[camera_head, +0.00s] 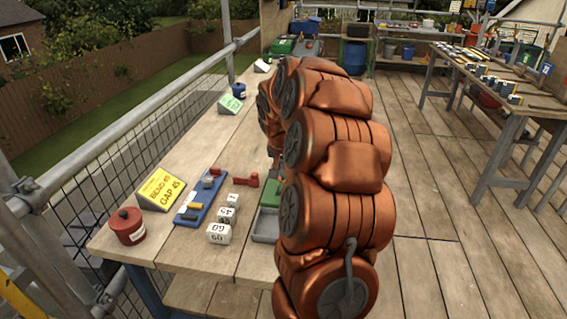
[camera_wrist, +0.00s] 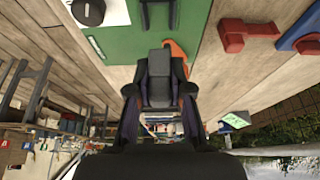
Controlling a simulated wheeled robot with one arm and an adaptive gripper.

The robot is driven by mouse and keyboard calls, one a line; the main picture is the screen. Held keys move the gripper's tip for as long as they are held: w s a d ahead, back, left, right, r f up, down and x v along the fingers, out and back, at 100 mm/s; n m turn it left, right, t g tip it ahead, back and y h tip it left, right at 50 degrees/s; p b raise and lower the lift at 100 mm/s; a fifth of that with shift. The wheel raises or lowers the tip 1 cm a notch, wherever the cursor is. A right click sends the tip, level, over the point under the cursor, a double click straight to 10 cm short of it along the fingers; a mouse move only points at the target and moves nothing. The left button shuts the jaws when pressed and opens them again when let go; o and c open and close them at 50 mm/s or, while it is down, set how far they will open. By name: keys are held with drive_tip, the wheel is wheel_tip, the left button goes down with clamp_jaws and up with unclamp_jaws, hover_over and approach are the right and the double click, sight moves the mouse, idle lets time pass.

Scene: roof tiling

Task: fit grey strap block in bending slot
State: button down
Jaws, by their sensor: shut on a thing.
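In the wrist view my gripper (camera_wrist: 160,98) is shut on a grey block (camera_wrist: 159,72), which sticks out beyond the fingertips. The block points toward a dark grey two-pronged fixture (camera_wrist: 160,14) on a green board (camera_wrist: 125,40), with a gap between them in the picture. I cannot tell for sure whether that fixture is the bending slot, nor how high the block is. An orange piece (camera_wrist: 177,52) lies on the board beside the block. In the head view my arm hides the gripper and block; part of the green board (camera_head: 271,192) shows at its left.
On the bench stand a yellow sign (camera_head: 160,189) reading BEND 45 GAP 45, a blue rack (camera_head: 200,199), several numbered white blocks (camera_head: 219,233), a red tool (camera_head: 242,181), a red pot (camera_head: 127,226) and a grey tray (camera_head: 265,226). A scaffold rail (camera_head: 150,112) runs along the left.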

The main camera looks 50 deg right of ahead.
sight(283, 176)
drive_tip(key=shift+f, duration=1.15)
drive_tip(key=shift+f+b, duration=1.15)
drive_tip(key=shift+f, duration=0.2)
drive_tip(key=shift+s+a+b, duration=0.1)
drive_tip(key=shift+a+b, duration=0.05)
drive_tip(key=shift+b, duration=0.3)
drive_tip(key=shift+f+b, duration=0.4)
drive_tip(key=shift+b, duration=0.15)
drive_tip(key=shift+s+a+f+b, duration=0.2)
drive_tip(key=shift+f+b, duration=0.15)
drive_tip(key=shift+f, duration=0.15)
drive_tip(key=shift+s+a+f+b, duration=0.2)
drive_tip(key=shift+f+b, duration=0.1)
drive_tip(key=shift+f, duration=0.15)
drive_tip(key=c, duration=1.4)
unclamp_jaws()
drive_tip(key=shift+f, duration=0.1)
drive_tip(key=o, duration=0.3)
drive_tip(key=shift+d+f, duration=0.1)
drive_tip(key=shift+f, duration=0.1)
drive_tip(key=shift+o, duration=0.6)
drive_tip(key=shift+w+d+r, duration=0.1)
drive_tip(key=shift+w+r, duration=0.1)
drive_tip(key=shift+r, duration=0.2)
drive_tip(key=shift+w+d+r, duration=0.1)
drive_tip(key=shift+w+r, duration=0.05)
drive_tip(key=shift+r, duration=0.25)
